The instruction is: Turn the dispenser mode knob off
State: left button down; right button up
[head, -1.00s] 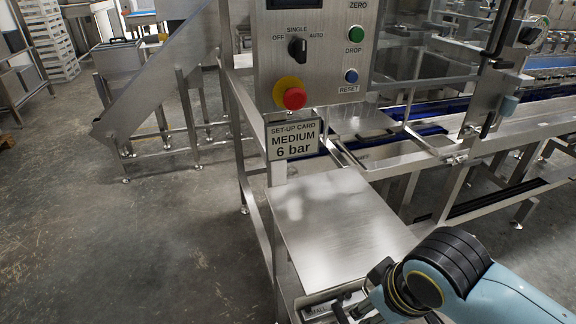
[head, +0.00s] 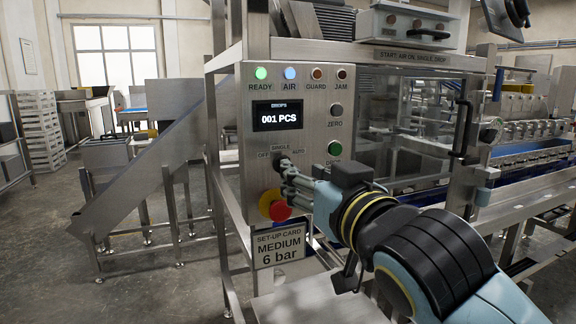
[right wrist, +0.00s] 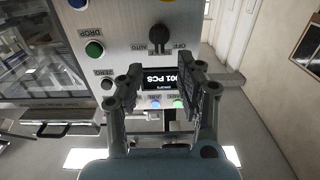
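The dispenser mode knob (right wrist: 159,38) is a black knob on the steel control panel (head: 228,108), with OFF, SINGLE and AUTO labels. In the right wrist view, which shows the panel upside down, its handle looks roughly upright, between OFF and AUTO. Contact is not visible. My left gripper is not in view.
A red emergency button (head: 279,211) with a yellow collar is just below the gripper. The display (head: 278,115) reads 001 PCS. A set-up card (head: 279,245) hangs below.

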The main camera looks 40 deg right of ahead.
jog(key=p+x, duration=0.1)
jog(key=x, duration=0.6)
jog(key=shift+w, duration=0.2)
grip_shut()
